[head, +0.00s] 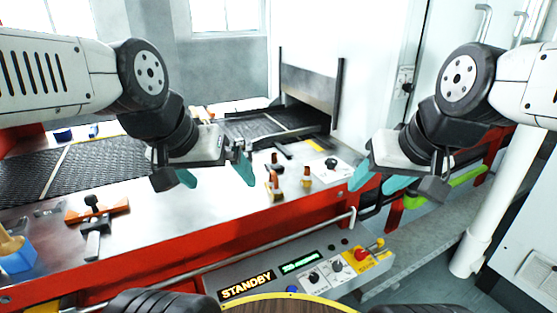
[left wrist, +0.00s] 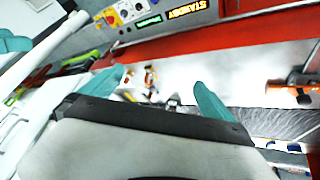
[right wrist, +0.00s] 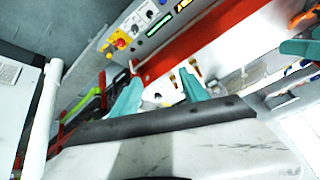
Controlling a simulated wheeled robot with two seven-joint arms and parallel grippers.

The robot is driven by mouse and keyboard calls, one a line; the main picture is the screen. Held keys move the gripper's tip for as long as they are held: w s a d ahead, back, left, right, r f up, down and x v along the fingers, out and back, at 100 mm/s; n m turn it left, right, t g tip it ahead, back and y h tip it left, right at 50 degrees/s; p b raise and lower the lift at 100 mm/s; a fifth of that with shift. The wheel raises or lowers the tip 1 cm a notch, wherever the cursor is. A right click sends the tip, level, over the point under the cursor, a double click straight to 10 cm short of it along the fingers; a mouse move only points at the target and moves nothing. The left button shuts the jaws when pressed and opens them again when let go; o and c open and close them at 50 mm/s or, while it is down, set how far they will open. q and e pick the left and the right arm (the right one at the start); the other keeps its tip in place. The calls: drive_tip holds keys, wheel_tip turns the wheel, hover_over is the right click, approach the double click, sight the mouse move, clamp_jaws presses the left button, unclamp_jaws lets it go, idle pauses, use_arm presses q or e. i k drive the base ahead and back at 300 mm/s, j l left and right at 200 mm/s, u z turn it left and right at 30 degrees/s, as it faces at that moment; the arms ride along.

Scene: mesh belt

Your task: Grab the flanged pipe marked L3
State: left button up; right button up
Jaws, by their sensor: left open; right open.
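I cannot read an L3 mark on anything in view. Two small upright brown-orange pieces stand on the metal deck, a nearer one (head: 275,187) and one to its right (head: 307,178); I cannot tell whether either is the flanged pipe. They also show small in both wrist views. My left gripper (head: 217,177) is open and empty above the deck, to the left of these pieces. My right gripper (head: 378,182) is open and empty to their right, near the deck's right end.
A mesh belt (head: 105,165) runs at the left toward a hooded opening (head: 308,92). An orange piece with a black knob (head: 95,211) and a blue holder (head: 18,262) are on the deck's left. A control panel (head: 320,272) reading STANDBY is in front. A white post (head: 485,225) stands right.

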sight(275, 165)
drive_tip(key=i+l, duration=0.1)
drive_tip(key=l, duration=0.25)
drive_tip(key=i+l+u, duration=0.1)
drive_tip(key=l, duration=0.2)
drive_tip(key=i+l, duration=0.15)
drive_tip(key=l, duration=0.2)
drive_tip(key=i+l+u, duration=0.1)
drive_tip(key=l, duration=0.25)
drive_tip(key=l+u, duration=0.1)
drive_tip(key=u, duration=1.6)
